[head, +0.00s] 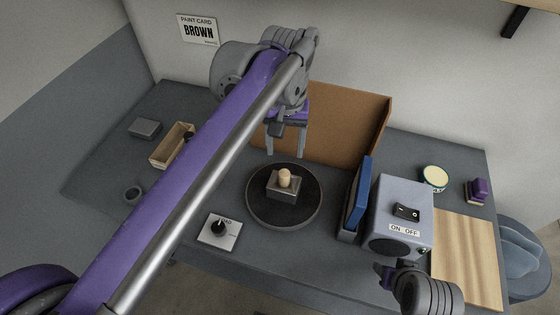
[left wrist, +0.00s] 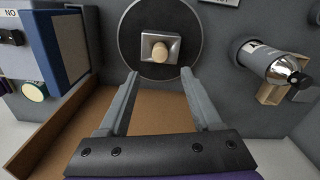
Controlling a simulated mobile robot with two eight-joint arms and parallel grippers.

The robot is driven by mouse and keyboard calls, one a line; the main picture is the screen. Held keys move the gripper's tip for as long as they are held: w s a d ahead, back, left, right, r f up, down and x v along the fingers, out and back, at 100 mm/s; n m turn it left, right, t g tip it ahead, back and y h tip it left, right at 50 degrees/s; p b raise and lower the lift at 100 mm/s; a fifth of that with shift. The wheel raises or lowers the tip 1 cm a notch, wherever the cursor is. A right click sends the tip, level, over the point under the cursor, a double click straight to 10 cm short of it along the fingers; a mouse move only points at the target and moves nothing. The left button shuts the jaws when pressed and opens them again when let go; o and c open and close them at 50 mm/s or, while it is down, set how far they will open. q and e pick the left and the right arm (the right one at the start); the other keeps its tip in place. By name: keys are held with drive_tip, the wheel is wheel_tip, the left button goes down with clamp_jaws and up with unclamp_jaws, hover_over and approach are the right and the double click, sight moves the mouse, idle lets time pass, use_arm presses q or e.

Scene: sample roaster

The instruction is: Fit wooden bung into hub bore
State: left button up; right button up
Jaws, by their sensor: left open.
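A pale wooden bung (head: 285,178) stands upright on a grey metal block (head: 284,195) in the middle of a round dark disc (head: 256,210). The bung (left wrist: 158,52) and block (left wrist: 147,43) also show in the left wrist view, beyond my fingertips. I cannot tell how deep the bung sits, and any bore under it is hidden. My left gripper (head: 286,153) is open and empty, pointing down behind and above the disc, apart from the bung. Its two fingers (left wrist: 160,74) are spread in the left wrist view. My right gripper, at lower right, is only partly seen.
A brown panel (head: 340,120) stands behind the disc. A blue panel (head: 358,195) and a grey ON/OFF box (head: 404,192) stand to its right. A dial plate (head: 220,232) lies front left. A wooden box (head: 168,148) is at left. A board (head: 468,255) lies at right.

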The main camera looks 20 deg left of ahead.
use_arm(q)
drive_tip(key=shift+s+a, duration=0.15)
drive_tip(key=shift+s, duration=0.1)
drive_tip(key=s+a+f+t, duration=0.1)
drive_tip(key=s+a+f, duration=0.1)
drive_tip(key=s+f, duration=0.2)
drive_tip(key=s+a+f+m+t, duration=0.1)
drive_tip(key=s+a+f+t, duration=0.1)
drive_tip(key=s+f, duration=0.3)
drive_tip(key=s+a+f+t, duration=0.2)
drive_tip(key=s+f, duration=0.3)
drive_tip(key=f, duration=0.3)
drive_tip(key=shift+a+f+m, duration=0.2)
drive_tip(key=shift+f+m, duration=0.1)
drive_tip(key=shift+m, duration=0.1)
